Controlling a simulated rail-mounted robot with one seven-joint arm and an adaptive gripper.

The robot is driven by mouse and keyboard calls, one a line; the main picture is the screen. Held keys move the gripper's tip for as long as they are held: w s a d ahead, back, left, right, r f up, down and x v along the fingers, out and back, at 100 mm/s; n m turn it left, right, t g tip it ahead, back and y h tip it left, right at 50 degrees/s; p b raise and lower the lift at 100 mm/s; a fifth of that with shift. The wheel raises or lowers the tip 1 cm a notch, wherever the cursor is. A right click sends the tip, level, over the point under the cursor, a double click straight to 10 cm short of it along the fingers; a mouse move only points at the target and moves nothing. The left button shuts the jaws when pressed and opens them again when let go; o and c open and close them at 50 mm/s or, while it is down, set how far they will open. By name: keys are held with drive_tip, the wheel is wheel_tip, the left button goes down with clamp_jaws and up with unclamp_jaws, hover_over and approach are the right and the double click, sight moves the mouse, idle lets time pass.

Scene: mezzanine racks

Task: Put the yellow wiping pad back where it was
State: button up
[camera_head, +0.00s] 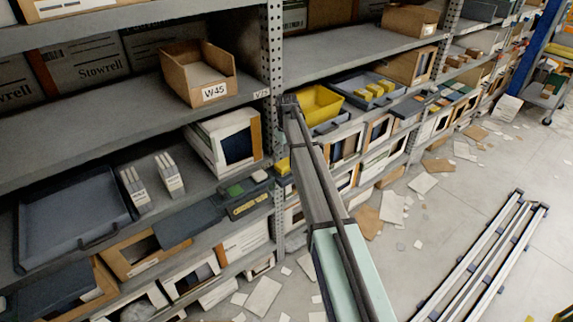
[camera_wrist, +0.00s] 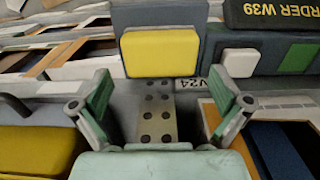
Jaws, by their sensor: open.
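The yellow wiping pad (camera_wrist: 160,53) is a rounded yellow block with a grey lower edge. In the wrist view it sits against a dark blue-grey surface, straight ahead of my gripper. My gripper (camera_wrist: 161,78) is open, with one green-lined finger on each side of the picture and nothing held between them. The pad appears beyond the fingertips; the remaining gap is hard to judge. In the head view a small yellow piece (camera_head: 284,167), probably the pad, shows beside the rack post, partly behind my arm.
A perforated rack post (camera_wrist: 160,115) runs below the pad. A dark box marked W39 (camera_wrist: 275,14) and a grey piece with a green patch (camera_wrist: 298,58) lie to the right. A yellow bin (camera_head: 318,104) and a tray of yellow blocks (camera_head: 347,82) stand on the shelf.

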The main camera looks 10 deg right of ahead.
sight(286, 162)
wheel_tip(286, 162, up, 7)
drive_tip(key=b, duration=0.1)
drive_tip(key=s+f+m+g, duration=0.1)
drive_tip(key=s+f+g, duration=0.1)
drive_tip(key=s+f, duration=1.35)
drive_tip(key=s+f+m+g, duration=0.1)
drive_tip(key=s+f, duration=1.1)
drive_tip(key=f, duration=0.7)
drive_tip(key=s+f+m+g, duration=0.1)
drive_tip(key=s+f, duration=0.3)
drive_tip(key=s, duration=0.9)
drive_tip(key=s+f+m+g, duration=0.1)
drive_tip(key=s+f, duration=0.2)
drive_tip(key=s, duration=1)
drive_tip(key=s+f+m+g, duration=0.1)
drive_tip(key=s+f, duration=0.3)
drive_tip(key=s, duration=0.9)
drive_tip(key=shift+s+f+g, duration=0.15)
drive_tip(key=shift+f+g, duration=0.15)
drive_tip(key=shift+g, duration=0.1)
